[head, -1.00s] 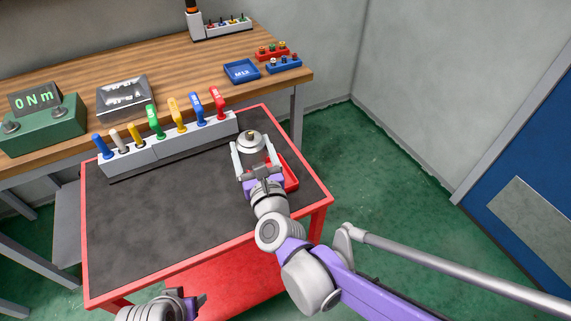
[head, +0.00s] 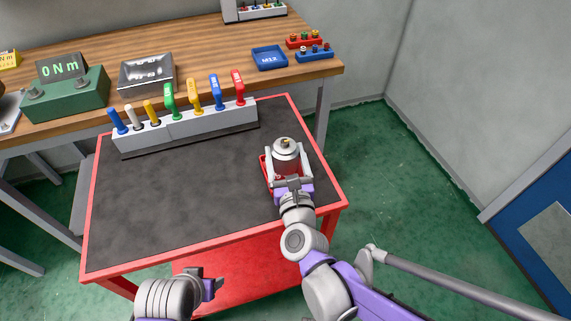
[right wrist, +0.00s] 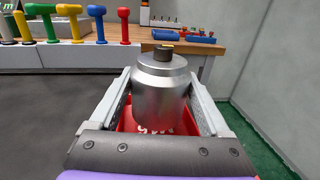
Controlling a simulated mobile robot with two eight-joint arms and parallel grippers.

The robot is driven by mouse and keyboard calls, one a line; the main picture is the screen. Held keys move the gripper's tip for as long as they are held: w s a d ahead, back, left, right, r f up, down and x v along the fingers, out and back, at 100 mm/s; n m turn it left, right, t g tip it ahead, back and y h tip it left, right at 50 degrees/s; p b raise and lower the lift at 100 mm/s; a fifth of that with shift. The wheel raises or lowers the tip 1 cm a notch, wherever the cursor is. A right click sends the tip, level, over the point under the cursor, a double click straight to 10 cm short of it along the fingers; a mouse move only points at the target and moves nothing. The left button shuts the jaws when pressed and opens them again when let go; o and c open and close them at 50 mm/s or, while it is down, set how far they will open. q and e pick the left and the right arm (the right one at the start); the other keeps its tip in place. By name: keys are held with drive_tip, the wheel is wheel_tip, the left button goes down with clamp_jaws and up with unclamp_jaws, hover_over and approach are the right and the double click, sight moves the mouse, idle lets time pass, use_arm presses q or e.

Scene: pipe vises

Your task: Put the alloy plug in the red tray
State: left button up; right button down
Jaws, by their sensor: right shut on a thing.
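The alloy plug (head: 285,153) is a silver cylinder with a narrow neck and a dark top. My right gripper (head: 287,165) is shut on it, a finger on either side, and holds it upright. It also fills the middle of the right wrist view (right wrist: 160,95). The red tray (head: 265,168) lies on the cart's right part, mostly hidden under the plug and gripper. In the right wrist view the tray (right wrist: 150,129) shows below the plug, with white lettering. I cannot tell whether the plug touches the tray. My left gripper (head: 210,287) is at the cart's front edge, its jaw opening unclear.
A grey rack (head: 190,130) with several coloured T-handled tools stands along the cart's back. The dark cart top (head: 170,200) is clear at left and middle. A wooden bench (head: 205,60) behind holds a blue tray (head: 269,57), a metal tray (head: 146,75) and a green meter (head: 65,97).

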sight(287, 173)
drive_tip(key=shift+f+b, duration=0.55)
drive_tip(key=shift+f, duration=1)
drive_tip(key=shift+f, duration=0.2)
unclamp_jaws()
drive_tip(key=shift+r, duration=0.15)
drive_tip(key=shift+s+r, duration=0.1)
drive_tip(key=shift+s, duration=0.15)
drive_tip(key=s, duration=0.3)
drive_tip(key=s+d+p, duration=0.1)
drive_tip(key=s, duration=0.3)
drive_tip(key=s+d, duration=0.1)
drive_tip(key=s, duration=0.3)
drive_tip(key=shift+s+p, duration=0.25)
drive_tip(key=shift+p, duration=0.1)
